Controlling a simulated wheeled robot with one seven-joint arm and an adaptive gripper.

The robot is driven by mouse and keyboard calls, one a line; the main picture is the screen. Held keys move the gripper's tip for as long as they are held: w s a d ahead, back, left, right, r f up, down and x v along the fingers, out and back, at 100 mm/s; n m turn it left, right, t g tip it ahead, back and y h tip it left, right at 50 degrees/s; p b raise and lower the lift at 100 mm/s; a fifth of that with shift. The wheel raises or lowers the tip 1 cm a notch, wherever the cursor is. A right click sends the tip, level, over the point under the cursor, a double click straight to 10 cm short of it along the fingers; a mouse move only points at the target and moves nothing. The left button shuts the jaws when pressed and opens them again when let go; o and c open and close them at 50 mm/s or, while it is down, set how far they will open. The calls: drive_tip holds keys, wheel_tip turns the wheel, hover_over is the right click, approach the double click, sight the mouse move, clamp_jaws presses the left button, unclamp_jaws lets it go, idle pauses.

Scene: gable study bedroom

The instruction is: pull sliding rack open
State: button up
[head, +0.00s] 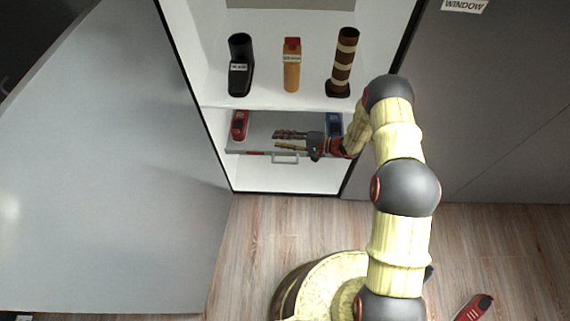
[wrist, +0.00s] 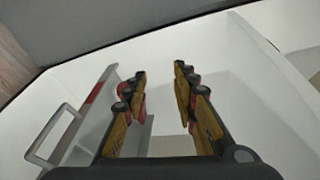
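The sliding rack (head: 262,124) is a grey tray low in the white cabinet, with a pale handle (head: 286,158) on its front edge. My gripper (head: 276,139) reaches in from the right, over the rack and just behind the handle as seen in the head view. In the wrist view my gripper (wrist: 160,78) has its two fingers apart with nothing between them. There the handle (wrist: 54,132) is left of the fingers and clear of them, on the rack's front strip (wrist: 98,97). My forearm hides part of the rack's right side.
A red item (head: 239,125) and a blue item (head: 334,124) are at the rack's ends. The shelf above holds a black item (head: 240,65), an orange bottle (head: 291,65) and a striped cylinder (head: 343,62). A grey door (head: 120,170) stands open at left. A red-grey item (head: 474,307) lies on the floor.

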drive_tip(key=s+d+f+m+t+h+b, duration=0.1)
drive_tip(key=d+f+m+t+h, duration=0.2)
drive_tip(key=f, duration=0.9)
drive_tip(key=d+f+m+t+h, duration=0.15)
drive_tip(key=d+f+t, duration=0.3)
drive_tip(key=f, duration=0.85)
drive_tip(key=shift+y, duration=0.35)
drive_tip(key=shift+s+a+r+b+x, duration=0.1)
drive_tip(key=shift+b+x, duration=0.3)
drive_tip(key=shift+x, duration=0.9)
drive_tip(key=shift+s+a+r+b+x, duration=0.15)
drive_tip(key=shift+b+x, duration=0.3)
drive_tip(key=shift+x, duration=0.85)
drive_tip(key=shift+a+r+b+x, duration=0.1)
drive_tip(key=shift+b+x, duration=0.3)
drive_tip(key=shift+x, duration=0.9)
drive_tip(key=shift+c, duration=0.5)
drive_tip(key=shift+s, duration=0.1)
clamp_jaws()
